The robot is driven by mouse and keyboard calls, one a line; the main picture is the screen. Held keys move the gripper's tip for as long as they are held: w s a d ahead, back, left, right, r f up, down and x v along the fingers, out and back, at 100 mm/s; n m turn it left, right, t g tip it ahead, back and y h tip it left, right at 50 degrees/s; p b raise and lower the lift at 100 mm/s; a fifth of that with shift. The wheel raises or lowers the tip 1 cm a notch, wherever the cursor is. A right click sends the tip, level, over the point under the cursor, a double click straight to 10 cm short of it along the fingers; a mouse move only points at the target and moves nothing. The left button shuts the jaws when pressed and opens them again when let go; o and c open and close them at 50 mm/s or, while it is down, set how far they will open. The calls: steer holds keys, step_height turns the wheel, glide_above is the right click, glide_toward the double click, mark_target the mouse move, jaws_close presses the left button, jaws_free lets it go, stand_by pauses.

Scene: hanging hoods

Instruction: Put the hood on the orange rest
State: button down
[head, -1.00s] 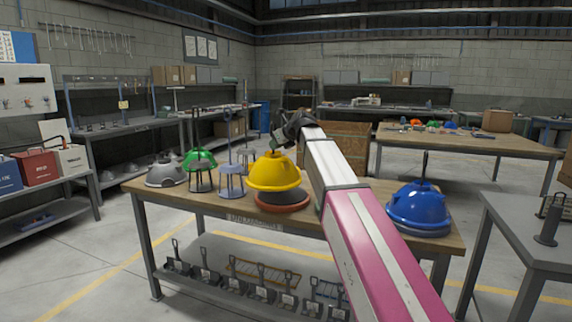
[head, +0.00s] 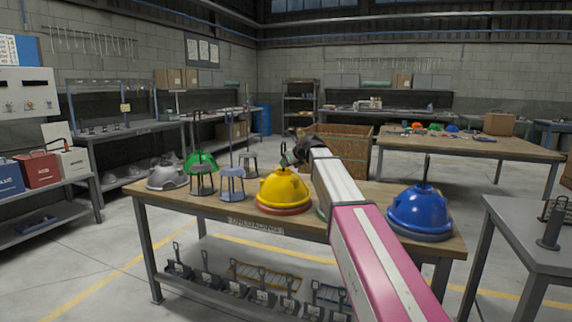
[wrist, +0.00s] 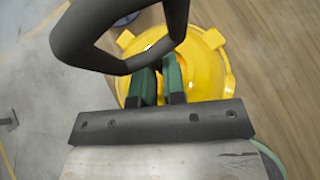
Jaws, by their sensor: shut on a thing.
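The yellow hood (head: 283,188) is dome-shaped and stands upright at the front middle of the wooden bench. My gripper (head: 287,158) is over its top and shut on it. The orange rest (head: 283,210) shows as a thin reddish rim directly under the hood, mostly hidden by it. The hood looks centred over the rest and very low; I cannot tell whether it touches. In the wrist view the green fingers (wrist: 160,88) reach down to the yellow hood (wrist: 206,75), and a dark curved part hides the grip point.
A blue hood (head: 418,208) is right of my arm. A wooden crate (head: 341,155) stands behind.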

steer(key=shift+f, duration=0.1)
steer(key=c, duration=1.2)
jaws_free()
steer(key=shift+s+d+r, duration=0.15)
steer(key=shift+r, duration=0.15)
steer(key=v, duration=1.1)
steer(key=shift+d, duration=0.25)
steer(key=shift+s+r, duration=0.1)
